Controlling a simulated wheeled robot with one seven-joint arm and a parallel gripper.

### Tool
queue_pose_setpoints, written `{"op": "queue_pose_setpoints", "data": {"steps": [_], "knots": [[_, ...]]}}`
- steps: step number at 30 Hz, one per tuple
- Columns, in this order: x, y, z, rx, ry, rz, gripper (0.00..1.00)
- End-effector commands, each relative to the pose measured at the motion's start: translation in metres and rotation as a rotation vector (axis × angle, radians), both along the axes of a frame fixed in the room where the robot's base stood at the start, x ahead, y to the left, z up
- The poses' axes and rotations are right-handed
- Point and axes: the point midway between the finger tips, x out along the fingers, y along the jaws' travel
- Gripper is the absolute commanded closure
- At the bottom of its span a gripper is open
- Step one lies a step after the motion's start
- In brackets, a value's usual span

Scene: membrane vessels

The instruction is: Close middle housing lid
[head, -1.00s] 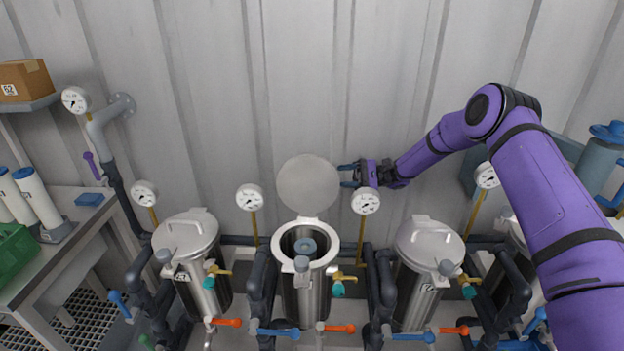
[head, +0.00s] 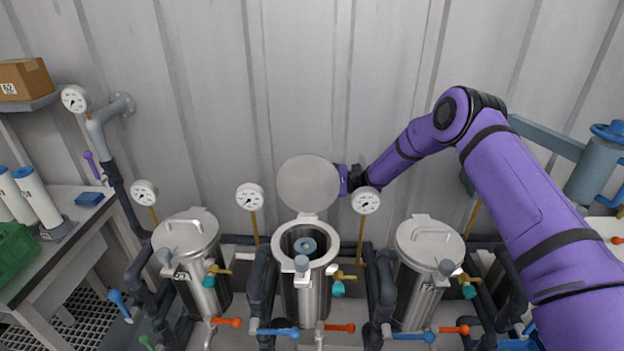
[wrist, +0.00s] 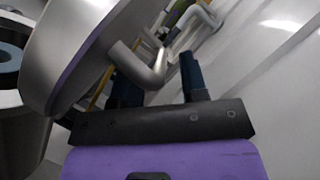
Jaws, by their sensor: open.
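The middle housing (head: 304,290) is a steel vessel with its top open and a blue-grey round part showing inside. Its round lid (head: 308,184) stands raised at the back of the rim, facing the head camera. My gripper is behind the lid's right edge; in the head view its fingers are hidden by the lid. In the wrist view my gripper (wrist: 160,90) is open, with its dark fingers apart. The lid (wrist: 85,45) fills the upper left there, and its bent metal handle (wrist: 140,68) lies close to the fingers, seemingly between or just before them. Contact cannot be told.
Closed housings stand to the left (head: 187,240) and right (head: 428,243) of the middle one. Gauges on thin stems (head: 250,197) (head: 366,201) rise on either side of the lid. A corrugated wall (head: 300,80) is close behind.

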Motion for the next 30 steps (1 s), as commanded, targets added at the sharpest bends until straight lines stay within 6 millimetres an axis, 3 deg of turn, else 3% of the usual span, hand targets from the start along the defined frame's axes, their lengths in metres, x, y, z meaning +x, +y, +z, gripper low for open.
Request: {"op": "queue_pose_setpoints", "data": {"steps": [13, 18, 30], "knots": [[-0.0026, 0.0095, 0.0026, -0.001, 0.000, -0.001, 0.60], [-0.0025, 0.0094, 0.0026, -0.001, 0.000, -0.001, 0.99], [-0.0055, 0.0096, 0.0054, -0.002, -0.034, -0.001, 1.00]]}}
